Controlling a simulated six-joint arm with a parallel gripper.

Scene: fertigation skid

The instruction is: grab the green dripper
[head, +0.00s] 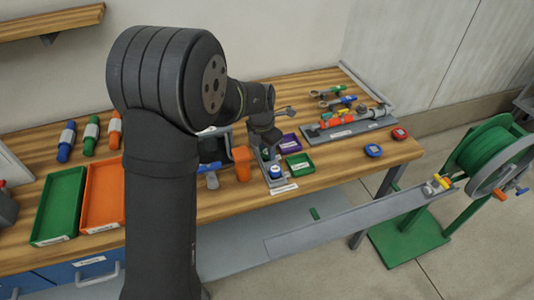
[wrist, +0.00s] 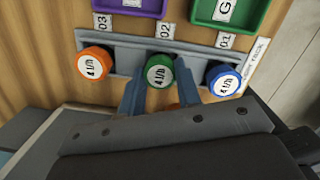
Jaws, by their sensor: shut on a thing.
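The green dripper (wrist: 158,72), a round cap with a white "4 l/h" face, sits at the middle place of a grey rack (wrist: 120,52), by the label 02. My gripper (wrist: 160,88) has one finger on each side of it and is shut on it. In the wrist view an orange dripper (wrist: 94,64) is to the left, by label 03, and a blue dripper (wrist: 222,79) is to the right, by label 01. In the head view my gripper (head: 268,153) is low over the rack and hides the green dripper.
A purple tray (head: 289,147) and a green tray (head: 311,167) lie right beside the rack. The bench's front edge is near. A pipe assembly (head: 345,120) lies further right.

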